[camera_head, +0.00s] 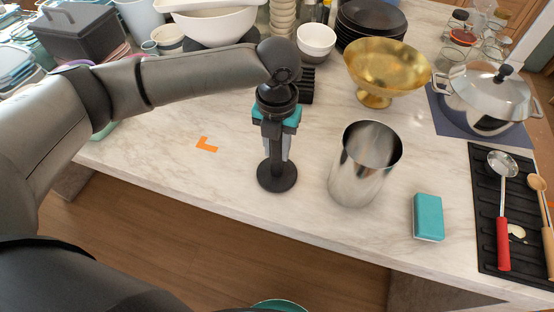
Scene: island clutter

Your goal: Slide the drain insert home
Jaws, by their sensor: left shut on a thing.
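My left gripper (277,150) points down over the counter and is shut on a dark insert with a round, flat disc (277,179) at its bottom. The fingers hide most of the insert's upper part. I cannot tell whether the disc touches the counter or hangs just above it. An open, shiny steel cylinder (356,181) stands upright to the right of the disc, apart from it. Its floor is hidden. My right gripper is not in view.
A teal sponge (428,219) lies right of the cylinder, beside a black mat (487,240) with utensils. A gold bowl (385,69) and a lidded pot (487,98) stand behind. An orange corner mark (207,145) lies on clear counter (170,160) at left.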

